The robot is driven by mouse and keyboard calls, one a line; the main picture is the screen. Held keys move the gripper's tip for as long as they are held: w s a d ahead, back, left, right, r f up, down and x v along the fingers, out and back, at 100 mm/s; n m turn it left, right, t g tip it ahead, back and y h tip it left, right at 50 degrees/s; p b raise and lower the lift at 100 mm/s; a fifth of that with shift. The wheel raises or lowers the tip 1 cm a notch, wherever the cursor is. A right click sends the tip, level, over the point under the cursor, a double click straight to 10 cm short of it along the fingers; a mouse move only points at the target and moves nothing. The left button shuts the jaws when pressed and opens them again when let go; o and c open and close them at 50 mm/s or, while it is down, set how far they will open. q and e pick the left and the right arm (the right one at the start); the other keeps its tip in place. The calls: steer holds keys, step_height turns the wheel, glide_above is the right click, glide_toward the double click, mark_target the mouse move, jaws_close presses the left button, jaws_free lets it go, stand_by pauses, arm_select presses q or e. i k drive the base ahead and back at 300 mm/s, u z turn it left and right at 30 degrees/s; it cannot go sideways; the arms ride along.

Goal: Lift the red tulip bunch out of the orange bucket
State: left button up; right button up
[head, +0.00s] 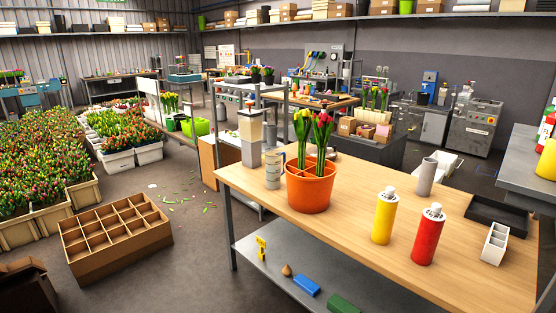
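An orange bucket (309,192) stands upright on the wooden table (360,225), toward its back left part. The red tulip bunch (323,130) stands in the right part of the bucket, with red heads above green leaves. A yellow tulip bunch (302,124) stands close beside it on the left, in the same bucket. Dividers show inside the bucket's rim, and the lower stems are hidden by its wall. Neither of my grippers is in view.
A yellow spray can (384,216) and a red spray can (428,234) stand right of the bucket. A grey cylinder (426,177), black tray (497,215) and white holder (494,244) are farther right. A clear measuring jug (274,169) stands left. The table's front middle is clear.

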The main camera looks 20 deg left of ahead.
mark_target(322, 124)
steer(key=u, duration=1)
steer(key=i, duration=1.7)
steer(key=z, duration=0.1)
